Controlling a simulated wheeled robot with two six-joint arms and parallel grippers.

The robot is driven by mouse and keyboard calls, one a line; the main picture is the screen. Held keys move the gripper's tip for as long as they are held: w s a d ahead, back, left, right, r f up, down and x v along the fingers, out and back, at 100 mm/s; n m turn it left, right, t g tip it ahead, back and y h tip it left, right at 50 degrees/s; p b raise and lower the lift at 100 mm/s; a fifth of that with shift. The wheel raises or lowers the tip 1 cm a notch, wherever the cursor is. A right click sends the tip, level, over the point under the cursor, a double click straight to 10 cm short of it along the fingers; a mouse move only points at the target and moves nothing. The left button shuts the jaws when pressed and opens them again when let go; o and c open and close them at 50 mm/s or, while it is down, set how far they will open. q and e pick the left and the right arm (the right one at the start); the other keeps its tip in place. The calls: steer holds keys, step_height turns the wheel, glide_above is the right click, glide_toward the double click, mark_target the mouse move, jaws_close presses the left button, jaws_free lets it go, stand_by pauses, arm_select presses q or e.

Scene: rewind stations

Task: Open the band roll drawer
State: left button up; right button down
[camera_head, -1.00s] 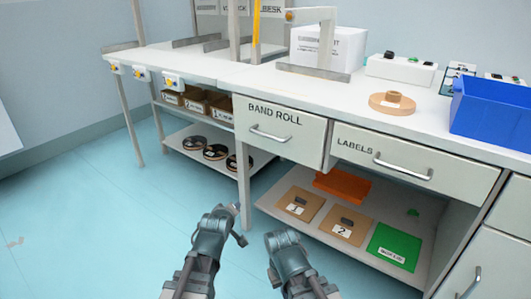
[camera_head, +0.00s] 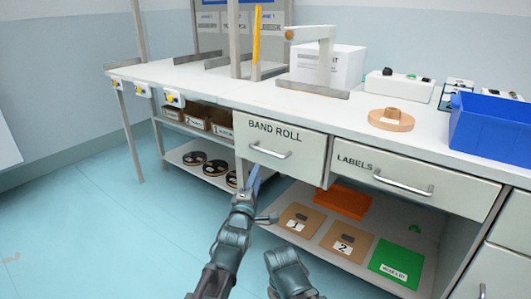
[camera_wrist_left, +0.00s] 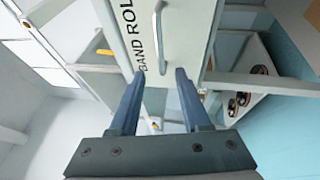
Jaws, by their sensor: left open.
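The band roll drawer (camera_head: 272,145) is a pale grey front lettered BAND ROLL under the bench top, with a metal bar handle (camera_head: 270,151). No opening shows above its front, so it looks shut. In the left wrist view the drawer front (camera_wrist_left: 180,32) appears turned, with its handle (camera_wrist_left: 157,40) ahead of the fingertips and between them sideways. My left gripper (camera_head: 256,176) is open and empty, just below and to the left of the handle; I see no contact. My right arm shows low in the head view, but its fingers do not.
The labels drawer (camera_head: 405,184) is to the right. A lower shelf (camera_head: 330,263) holds cards, an orange tray (camera_head: 342,201) and a green card (camera_head: 397,262). A table leg (camera_head: 242,172) stands by my left gripper. Open floor lies to the left.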

mark_target(266, 152)
arm_select(q)
steer(key=p+x, duration=0.2)
steer(key=x, duration=1)
steer(key=shift+w+d+r, duration=0.1)
steer(key=shift+w, duration=0.15)
jaws_close()
stand_by(0.8)
